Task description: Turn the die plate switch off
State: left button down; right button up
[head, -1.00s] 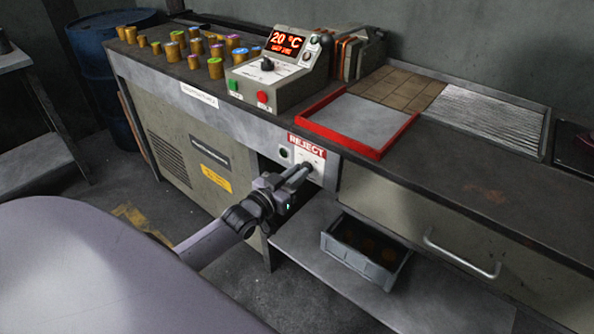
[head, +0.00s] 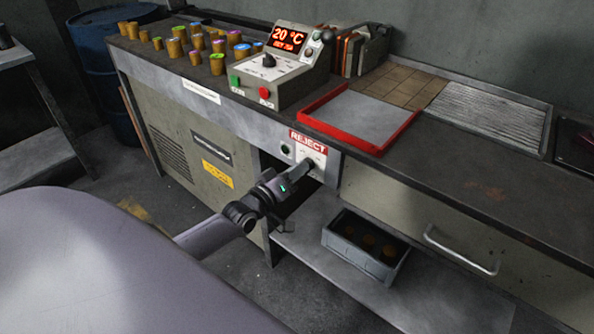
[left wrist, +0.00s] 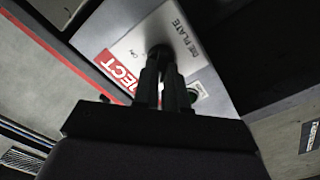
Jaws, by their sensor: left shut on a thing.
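The die plate switch (left wrist: 160,52) is a dark knob on a pale plate marked "DIE PLATE" (left wrist: 183,38), with "ON" lettering beside it. In the head view the plate (head: 311,154) sits on the bench front, just under the red REJECT label (head: 308,142). My left gripper (left wrist: 161,72) is shut on the switch knob, its two fingers on either side of it. It also shows in the head view (head: 306,169), reaching up to the plate from the lower left. The fingers cover most of the knob, so its exact angle is hard to tell. My right gripper is out of view.
A dark round fitting (head: 286,149) is left of the switch plate. Above are a control box (head: 275,80) reading 20 °C and a red-rimmed tray (head: 385,146). A grey bin (head: 338,245) stands on the lower shelf (head: 300,250). A drawer handle (head: 460,252) sticks out at right.

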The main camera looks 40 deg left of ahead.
pick_arm(q)
jog(key=shift+n, duration=0.4)
jog(key=c, duration=1.2)
grip_release()
jog(key=shift+s, duration=0.1)
jog(key=shift+s+a+p, duration=0.15)
jog(key=shift+s+p, duration=0.05)
jog(key=shift+s, duration=1.55)
jog(key=shift+s+a+p, duration=0.15)
jog(key=shift+s, duration=1.6)
jog(key=s+d+f+m+g+p, duration=0.1)
jog(key=s+d+f+m+g, duration=0.1)
jog(key=s+d, duration=0.3)
jog(key=s+d+f+m+g+p, duration=0.2)
jog(key=s+d+m+g, duration=0.1)
jog(key=s+d+m, duration=0.2)
jog(key=s+d+f+m+g+h+p, duration=0.1)
jog(key=s+d+f+m+g, duration=0.1)
jog(key=s+d, duration=0.3)
jog(key=shift+s+d+f+m+p, duration=0.15)
jog(key=shift+s+m, duration=0.1)
jog(key=shift+s, duration=0.3)
jog(key=shift+s+f+m+p, duration=0.1)
jog(key=shift+s+f+m, duration=0.15)
jog(key=shift+s, duration=0.3)
jog(key=shift+s+d+f+m+p, duration=0.1)
jog(key=shift+s+m, duration=0.2)
jog(key=shift+s, duration=0.25)
